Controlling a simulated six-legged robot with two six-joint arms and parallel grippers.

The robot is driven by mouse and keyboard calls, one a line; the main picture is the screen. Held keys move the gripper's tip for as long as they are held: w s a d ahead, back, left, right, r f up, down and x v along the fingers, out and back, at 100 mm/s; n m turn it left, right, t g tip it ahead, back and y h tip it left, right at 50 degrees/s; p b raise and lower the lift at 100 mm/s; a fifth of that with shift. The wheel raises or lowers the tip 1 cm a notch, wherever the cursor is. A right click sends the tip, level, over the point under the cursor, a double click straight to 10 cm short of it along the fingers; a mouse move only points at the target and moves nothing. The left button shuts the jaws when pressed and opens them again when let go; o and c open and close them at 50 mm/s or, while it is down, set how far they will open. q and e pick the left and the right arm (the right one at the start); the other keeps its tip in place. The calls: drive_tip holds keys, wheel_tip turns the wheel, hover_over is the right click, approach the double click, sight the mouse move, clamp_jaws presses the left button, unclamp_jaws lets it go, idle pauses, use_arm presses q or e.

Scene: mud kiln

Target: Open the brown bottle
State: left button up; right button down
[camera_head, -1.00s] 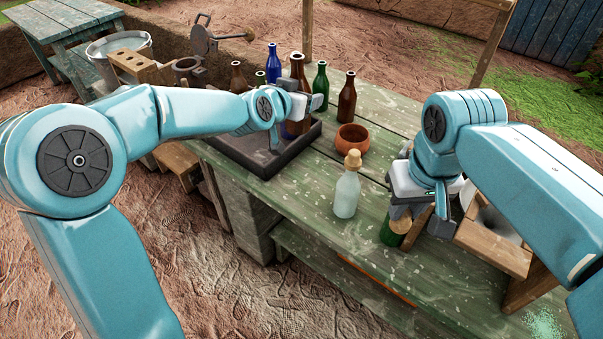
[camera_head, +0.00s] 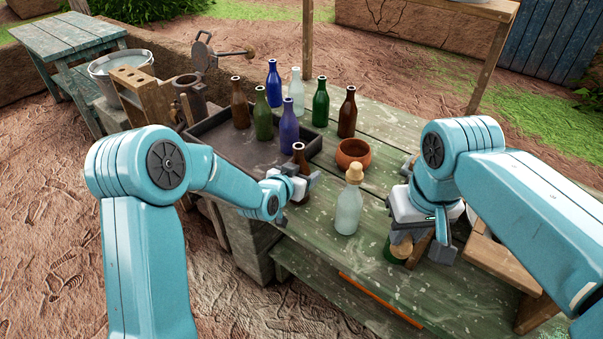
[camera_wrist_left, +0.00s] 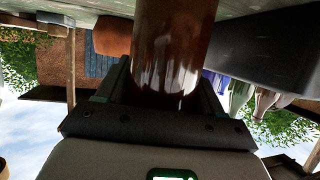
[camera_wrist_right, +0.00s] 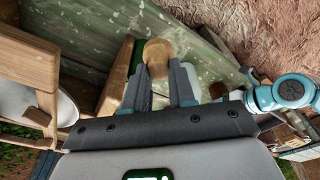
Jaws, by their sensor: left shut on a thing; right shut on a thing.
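The brown bottle (camera_head: 299,155) is upright in my left gripper (camera_head: 298,187), near the tray's front right corner. In the left wrist view its glossy brown body (camera_wrist_left: 172,50) fills the space between the fingers. I cannot tell whether its base touches the table; my gripper hides its lower part. My right gripper (camera_head: 407,240) is low over the right side of the table. It is shut on a round wooden stopper-like piece (camera_wrist_right: 157,53). Dark green glass (camera_head: 389,252) shows just below that gripper; whether it joins the wooden piece is unclear.
A clear bottle with a stopper (camera_head: 348,205) stands between my grippers. A clay bowl (camera_head: 352,152) is behind it. The dark tray (camera_head: 215,160) holds several coloured bottles; another brown bottle (camera_head: 347,115) stands right of it. A wooden box (camera_head: 490,255) is at the right.

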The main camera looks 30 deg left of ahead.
use_arm(q)
drive_tip(key=shift+s, duration=0.1)
use_arm(e)
drive_tip(key=shift+s, duration=0.1)
use_arm(q)
drive_tip(key=shift+b, duration=0.3)
use_arm(e)
drive_tip(key=shift+f, duration=0.2)
use_arm(q)
drive_tip(key=o, duration=1.5)
drive_tip(key=shift+f, duration=0.1)
use_arm(e)
drive_tip(key=shift+r, duration=0.15)
use_arm(q)
drive_tip(key=shift+r+p, duration=0.35)
drive_tip(key=shift+p, duration=0.15)
use_arm(e)
drive_tip(key=shift+r, duration=0.3)
drive_tip(key=shift+f+b, duration=0.75)
use_arm(q)
drive_tip(key=v, duration=1.1)
drive_tip(key=shift+s, duration=0.4)
